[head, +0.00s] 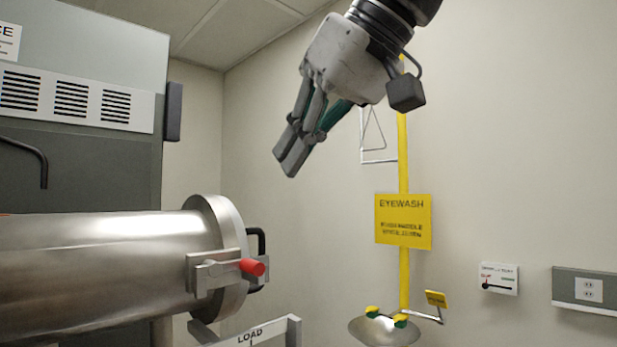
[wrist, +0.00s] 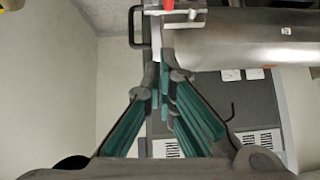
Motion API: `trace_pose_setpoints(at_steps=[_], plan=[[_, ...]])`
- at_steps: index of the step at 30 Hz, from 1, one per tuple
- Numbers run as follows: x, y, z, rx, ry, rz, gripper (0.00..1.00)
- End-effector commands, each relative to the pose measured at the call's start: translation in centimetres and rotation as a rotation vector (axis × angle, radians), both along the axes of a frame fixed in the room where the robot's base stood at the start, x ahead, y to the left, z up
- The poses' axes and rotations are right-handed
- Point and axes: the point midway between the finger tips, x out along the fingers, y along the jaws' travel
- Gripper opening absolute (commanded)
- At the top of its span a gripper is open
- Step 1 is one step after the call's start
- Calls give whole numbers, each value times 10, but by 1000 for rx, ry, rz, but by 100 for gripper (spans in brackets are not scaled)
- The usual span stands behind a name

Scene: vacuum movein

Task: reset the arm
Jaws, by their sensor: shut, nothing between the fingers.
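My gripper (head: 287,160) hangs from my arm in the upper middle of the head view, in the air and pointing down and to the left. Its grey fingers are together with nothing between them. It is above and to the right of the steel cylinder's flanged end, well apart from it. In the wrist view my gripper (wrist: 166,72) reaches up from the bottom edge, its green-padded fingers meeting near the middle.
A steel cylinder (head: 110,255) with a red-tipped latch (head: 252,267) and black handle lies at the lower left, before a grey cabinet (head: 80,160). A yellow eyewash post (head: 404,160) stands behind my arm. A LOAD sign (head: 250,335) is at the bottom. Air right of the cylinder is clear.

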Motion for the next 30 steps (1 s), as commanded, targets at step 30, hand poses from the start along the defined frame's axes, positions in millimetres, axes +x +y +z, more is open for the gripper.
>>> trace_pose_setpoints(at_steps=[30], plan=[[-66,-201,-256,-147,213,-679,0]])
